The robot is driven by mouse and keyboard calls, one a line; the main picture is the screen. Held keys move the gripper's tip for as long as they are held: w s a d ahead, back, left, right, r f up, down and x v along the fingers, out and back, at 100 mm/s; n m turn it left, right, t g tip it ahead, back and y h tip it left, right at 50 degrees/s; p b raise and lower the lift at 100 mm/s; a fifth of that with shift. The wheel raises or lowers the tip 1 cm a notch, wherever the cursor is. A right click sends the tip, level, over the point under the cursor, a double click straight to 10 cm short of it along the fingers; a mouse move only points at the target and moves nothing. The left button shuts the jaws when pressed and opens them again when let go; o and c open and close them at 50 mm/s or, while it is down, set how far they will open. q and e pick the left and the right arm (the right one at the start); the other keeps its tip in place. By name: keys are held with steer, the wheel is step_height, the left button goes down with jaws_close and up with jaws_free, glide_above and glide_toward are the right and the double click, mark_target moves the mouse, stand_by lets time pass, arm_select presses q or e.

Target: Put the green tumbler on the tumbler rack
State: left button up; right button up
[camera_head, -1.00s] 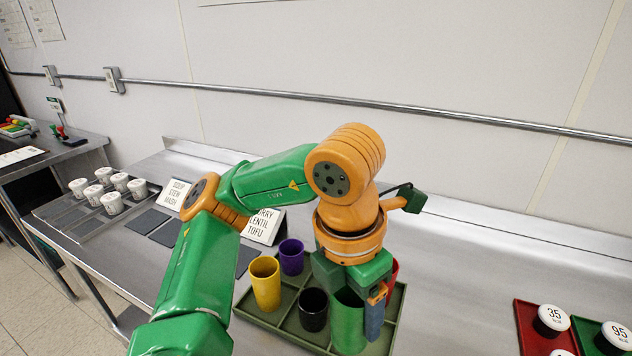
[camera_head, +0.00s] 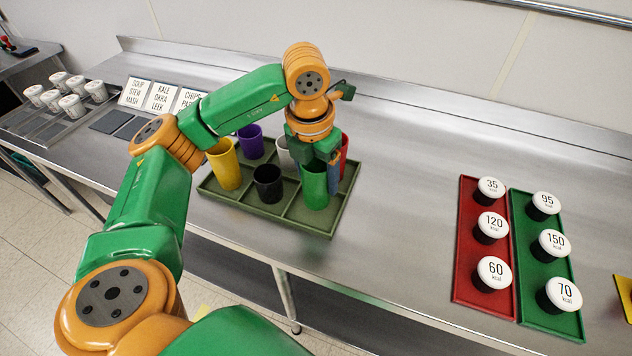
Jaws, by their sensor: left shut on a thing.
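The olive-green tumbler rack (camera_head: 305,228) is a divided tray on the steel counter, in the middle of the view. The green tumbler (camera_head: 313,190) is upright at the rack's front right compartment. My left gripper (camera_head: 322,165) points down from above and is shut on the tumbler's upper part. I cannot tell whether the tumbler's base touches the rack floor. Also in the rack are a yellow tumbler (camera_head: 225,165), a purple one (camera_head: 249,141), a black one (camera_head: 268,186), a pale one (camera_head: 283,153) and a red one (camera_head: 344,148), partly behind my gripper. My right gripper is not in view.
To the right, a red tray (camera_head: 463,245) and a green tray (camera_head: 527,283) hold dark cups with numbered white lids. Word cards (camera_head: 160,97) stand at the back left, with several white-lidded cups (camera_head: 73,105) further left. The counter between rack and red tray is clear.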

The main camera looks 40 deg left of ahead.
mark_target(316, 186)
arm_select(q)
step_height(316, 186, down, 3)
steer(key=shift+a+f, duration=0.1)
steer(key=shift+a, duration=0.05)
steer(key=shift+f+b, duration=0.1)
steer(key=shift+b, duration=0.2)
steer(key=o, duration=1.4)
steer(key=shift+c, duration=0.2)
steer(key=shift+r+p, duration=0.35)
steer(key=r, duration=0.5)
steer(key=shift+s+b, duration=0.25)
steer(key=shift+b, duration=0.05)
step_height(316, 186, up, 7)
steer(key=s+p, duration=0.1)
steer(key=p, duration=0.1)
